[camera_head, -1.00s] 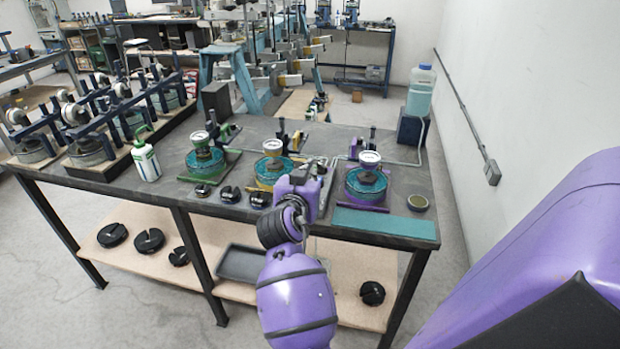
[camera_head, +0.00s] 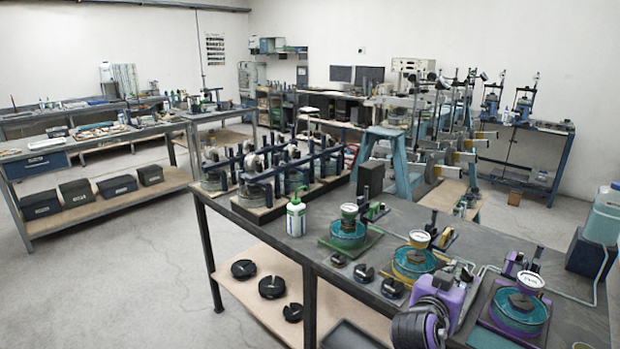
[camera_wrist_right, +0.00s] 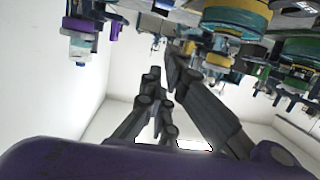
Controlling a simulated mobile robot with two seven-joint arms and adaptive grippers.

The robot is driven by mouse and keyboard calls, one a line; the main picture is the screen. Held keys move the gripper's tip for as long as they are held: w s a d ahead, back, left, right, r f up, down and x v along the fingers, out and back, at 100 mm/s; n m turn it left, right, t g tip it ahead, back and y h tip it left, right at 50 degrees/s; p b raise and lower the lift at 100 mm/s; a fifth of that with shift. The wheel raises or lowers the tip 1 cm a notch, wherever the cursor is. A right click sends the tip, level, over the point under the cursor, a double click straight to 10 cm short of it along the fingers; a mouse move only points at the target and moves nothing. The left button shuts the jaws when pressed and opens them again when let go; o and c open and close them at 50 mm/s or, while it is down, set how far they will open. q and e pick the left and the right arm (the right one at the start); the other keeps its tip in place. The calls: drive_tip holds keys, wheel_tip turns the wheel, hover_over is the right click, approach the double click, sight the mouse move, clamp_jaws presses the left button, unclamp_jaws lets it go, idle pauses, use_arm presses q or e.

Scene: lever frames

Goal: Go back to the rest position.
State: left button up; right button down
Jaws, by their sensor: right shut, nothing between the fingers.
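My right gripper (camera_head: 462,272) is at the front of the dark bench, between the gauge unit with a yellow base (camera_head: 414,262) and the one with a purple base (camera_head: 519,309). Its purple and black wrist covers part of the bench edge. In the right wrist view, my gripper's dark fingers (camera_wrist_right: 161,76) are shut with nothing between them. That view looks upside down, with the bench units along the top. My left gripper is in neither view.
The bench (camera_head: 440,213) also carries a gauge unit on a green base (camera_head: 348,234), a white and green bottle (camera_head: 296,216) and black slotted weights (camera_head: 363,274). A clear jug (camera_head: 604,215) stands at right. Open floor (camera_head: 130,270) lies left of the bench.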

drive_tip(key=w+a+n+t+y, duration=0.2)
drive_tip(key=w+a+n, duration=0.1)
drive_tip(key=a, duration=0.2)
drive_tip(key=s+a+f+n+t+y, duration=0.1)
drive_tip(key=s+a+f+n+y, duration=0.2)
drive_tip(key=f, duration=0.4)
drive_tip(key=s+a+f+n+y, duration=0.25)
drive_tip(key=s+a+f, duration=0.2)
drive_tip(key=f, duration=0.25)
drive_tip(key=s+a+f+g+y, duration=0.2)
drive_tip(key=s+f, duration=0.7)
drive_tip(key=s, duration=0.5)
drive_tip(key=s+a+f+g+y, duration=0.1)
drive_tip(key=s+a+f+g, duration=0.2)
drive_tip(key=s+f, duration=0.7)
drive_tip(key=s+a, duration=0.1)
drive_tip(key=s, duration=0.4)
drive_tip(key=shift+f+y, duration=0.2)
drive_tip(key=shift+y, duration=0.15)
drive_tip(key=shift+s+n, duration=0.1)
drive_tip(key=shift+n, duration=0.15)
